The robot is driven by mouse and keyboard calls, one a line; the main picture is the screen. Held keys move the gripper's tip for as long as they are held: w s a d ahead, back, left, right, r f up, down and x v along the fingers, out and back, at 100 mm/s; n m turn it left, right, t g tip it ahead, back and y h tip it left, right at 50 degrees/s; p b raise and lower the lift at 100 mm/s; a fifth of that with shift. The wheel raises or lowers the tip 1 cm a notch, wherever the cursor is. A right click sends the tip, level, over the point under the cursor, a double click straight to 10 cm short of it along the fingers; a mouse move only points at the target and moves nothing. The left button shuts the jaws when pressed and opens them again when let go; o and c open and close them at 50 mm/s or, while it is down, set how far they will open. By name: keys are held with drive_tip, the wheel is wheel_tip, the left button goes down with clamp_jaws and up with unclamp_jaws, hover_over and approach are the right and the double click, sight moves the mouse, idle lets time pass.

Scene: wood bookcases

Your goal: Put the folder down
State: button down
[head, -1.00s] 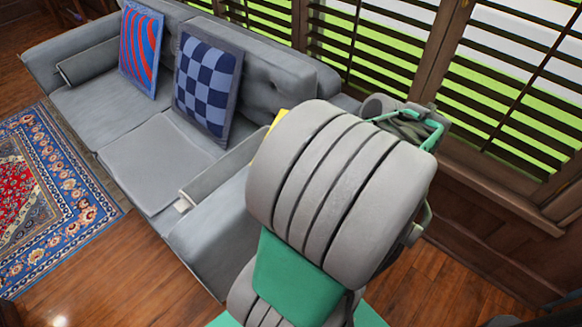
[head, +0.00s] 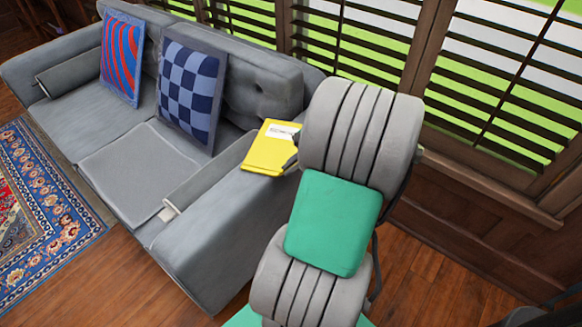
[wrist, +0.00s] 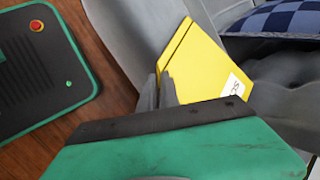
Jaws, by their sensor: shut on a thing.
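The yellow folder (head: 266,150) with a white label shows just left of my arm in the head view, over the right armrest of the grey sofa (head: 215,235). My gripper (head: 292,163) is shut on the folder's near right edge, mostly hidden behind my arm. In the wrist view the folder (wrist: 200,65) reaches up and right from the grey fingers of my gripper (wrist: 163,88), with the sofa behind it. I cannot tell whether the folder touches the armrest.
A checked blue cushion (head: 190,88) and a red and blue striped cushion (head: 122,57) lean on the sofa back. The seat (head: 130,165) in front is clear. Windows with slatted blinds (head: 500,100) stand behind and right. A patterned rug (head: 45,215) lies at left.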

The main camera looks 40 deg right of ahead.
drive_tip(key=c, duration=1.6)
unclamp_jaws()
drive_tip(key=shift+f, duration=0.1)
drive_tip(key=p+v, duration=0.4)
drive_tip(key=v, duration=0.8)
drive_tip(key=w+a+n+g, duration=0.1)
drive_tip(key=w+a+n, duration=0.3)
drive_tip(key=a, duration=0.3)
drive_tip(key=w+a+n+g, duration=0.2)
drive_tip(key=w+a+n, duration=0.15)
drive_tip(key=a, duration=0.35)
drive_tip(key=s+a+n+h, duration=0.1)
drive_tip(key=a+n, duration=0.3)
drive_tip(key=a, duration=0.1)
drive_tip(key=s+a+n+h, duration=0.1)
drive_tip(key=s+a+n, duration=0.1)
drive_tip(key=a+n, duration=0.2)
drive_tip(key=s+a+n+h, duration=0.1)
drive_tip(key=a+n, duration=0.3)
drive_tip(key=a, duration=0.1)
drive_tip(key=shift+s+a+f+g, duration=0.2)
drive_tip(key=shift+s+a+g, duration=0.1)
drive_tip(key=shift+a, duration=0.05)
drive_tip(key=shift+c, duration=0.5)
